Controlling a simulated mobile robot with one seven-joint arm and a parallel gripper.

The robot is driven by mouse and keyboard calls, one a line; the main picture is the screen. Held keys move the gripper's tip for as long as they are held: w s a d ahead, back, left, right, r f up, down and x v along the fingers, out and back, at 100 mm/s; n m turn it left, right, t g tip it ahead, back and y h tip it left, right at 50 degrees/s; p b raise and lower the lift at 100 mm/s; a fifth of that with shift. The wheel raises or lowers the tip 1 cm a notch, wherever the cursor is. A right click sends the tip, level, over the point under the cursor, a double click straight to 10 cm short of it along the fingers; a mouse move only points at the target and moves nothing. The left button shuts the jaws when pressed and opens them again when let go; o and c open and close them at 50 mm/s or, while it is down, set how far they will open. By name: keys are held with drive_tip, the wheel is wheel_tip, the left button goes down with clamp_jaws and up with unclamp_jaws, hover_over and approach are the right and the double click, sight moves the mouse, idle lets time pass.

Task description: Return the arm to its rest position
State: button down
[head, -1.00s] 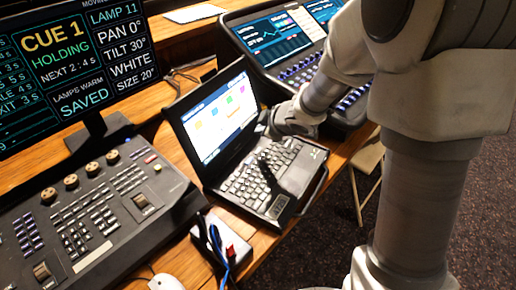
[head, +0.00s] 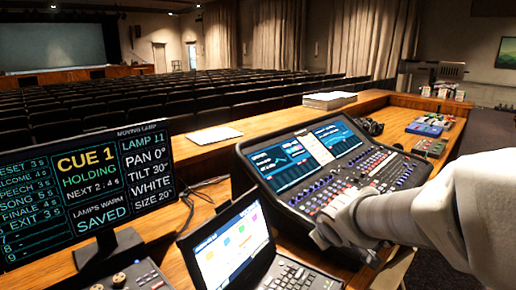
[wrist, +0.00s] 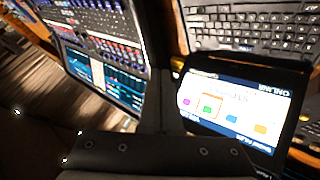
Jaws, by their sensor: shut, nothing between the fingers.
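My arm (head: 420,215) reaches in from the right in the head view, in front of the mixing console. Its gripper cannot be made out there. In the wrist view my gripper (wrist: 158,60) shows as a dark shape rising from the bottom middle, shut and empty. It is seen between the console (wrist: 105,60) on the left and the open laptop (wrist: 235,105) on the right. Its height above the desk cannot be told.
The mixing console (head: 345,165) and laptop (head: 232,248) stand on the wooden desk, with the cue monitor (head: 85,190) at left. Papers (head: 330,100) lie behind the console. Small coloured boxes (head: 428,125) are at the far right. Seat rows (head: 190,100) fill the hall beyond.

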drive_tip(key=s+r+m+g+p, duration=0.1)
drive_tip(key=s+r+m+p, duration=0.1)
drive_tip(key=s, duration=0.8)
drive_tip(key=s+r+m+g+y+p, duration=0.1)
drive_tip(key=s+r+m, duration=0.4)
drive_tip(key=s, duration=0.6)
drive_tip(key=shift+s+a+r+g+p, duration=0.25)
drive_tip(key=shift+r+g+p, duration=0.3)
drive_tip(key=shift+g, duration=0.15)
drive_tip(key=shift+w+a, duration=0.1)
